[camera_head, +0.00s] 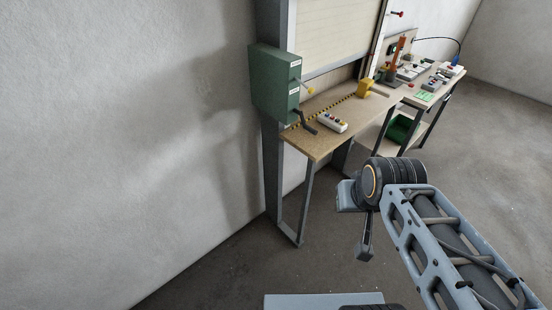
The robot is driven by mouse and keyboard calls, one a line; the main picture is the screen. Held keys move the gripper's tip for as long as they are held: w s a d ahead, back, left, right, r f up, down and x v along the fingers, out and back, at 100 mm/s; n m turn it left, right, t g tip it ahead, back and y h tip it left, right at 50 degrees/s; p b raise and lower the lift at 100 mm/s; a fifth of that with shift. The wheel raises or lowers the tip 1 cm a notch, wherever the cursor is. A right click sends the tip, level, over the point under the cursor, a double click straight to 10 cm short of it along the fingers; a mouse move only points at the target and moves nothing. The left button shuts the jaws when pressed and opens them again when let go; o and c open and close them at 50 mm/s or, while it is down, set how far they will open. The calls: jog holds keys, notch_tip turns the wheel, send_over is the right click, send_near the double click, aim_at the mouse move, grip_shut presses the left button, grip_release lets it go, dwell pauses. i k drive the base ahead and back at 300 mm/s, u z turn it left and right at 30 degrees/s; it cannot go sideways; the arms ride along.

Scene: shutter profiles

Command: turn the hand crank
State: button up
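A green box (275,84) is mounted on a grey post at the wall end of the workbench. A dark hand crank (304,122) sticks out low on its right side, above the near end of the bench top. My arm reaches in from the lower right. My gripper (365,245) hangs below the wrist, in front of the bench and apart from the crank. Its fingers are small and seen from behind, so their opening is unclear.
The wooden bench (318,145) carries a grey button box (332,122) close to the crank and a yellow block (366,88) farther back. A second table with several items stands beyond. A pale shutter (335,30) rises behind the bench. The floor left of the bench is clear.

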aim_at(307, 128)
jog(key=z, duration=0.4)
jog(key=k, duration=0.2)
jog(key=u, duration=1.2)
jog(key=i, duration=1)
jog(key=z, duration=0.8)
